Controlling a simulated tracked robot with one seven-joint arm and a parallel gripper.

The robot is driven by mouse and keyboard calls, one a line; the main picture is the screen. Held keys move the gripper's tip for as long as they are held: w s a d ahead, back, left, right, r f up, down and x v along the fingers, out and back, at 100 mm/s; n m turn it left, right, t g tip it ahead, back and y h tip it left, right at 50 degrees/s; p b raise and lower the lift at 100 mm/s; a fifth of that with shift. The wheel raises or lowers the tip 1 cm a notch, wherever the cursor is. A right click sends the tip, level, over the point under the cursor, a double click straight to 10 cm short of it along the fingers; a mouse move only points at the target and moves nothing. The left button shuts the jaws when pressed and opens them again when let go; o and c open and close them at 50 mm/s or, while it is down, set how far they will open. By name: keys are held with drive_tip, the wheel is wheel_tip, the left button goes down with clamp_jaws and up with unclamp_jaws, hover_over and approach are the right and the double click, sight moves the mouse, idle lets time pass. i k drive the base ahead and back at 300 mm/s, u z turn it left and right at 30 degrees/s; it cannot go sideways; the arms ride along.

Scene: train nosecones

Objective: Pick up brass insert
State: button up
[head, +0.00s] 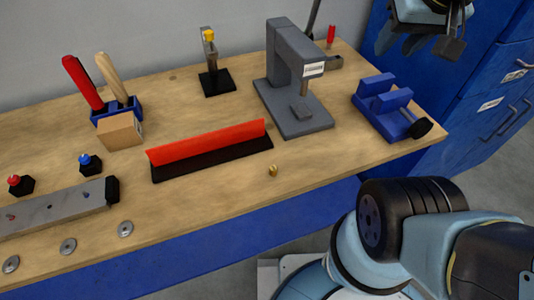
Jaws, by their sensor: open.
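The brass insert (272,170) is a small gold-coloured piece standing on the wooden workbench (215,205), near its front edge and just right of the red strip's near end. My gripper (427,40) is at the top right, partly cut off by the frame edge. It is open and empty, up and well to the right of the insert, beyond the bench's right end. Nothing covers the insert.
A red strip in a black base (210,158) lies left of the insert. A grey press (290,125) stands behind it, and a blue vise (385,105) is at the right. Flat metal washers (126,228) lie front left. Blue drawers (490,105) stand right. Bench around the insert is clear.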

sight(273, 169)
drive_tip(key=u, duration=0.05)
drive_tip(key=k, duration=1)
drive_tip(key=z, duration=0.45)
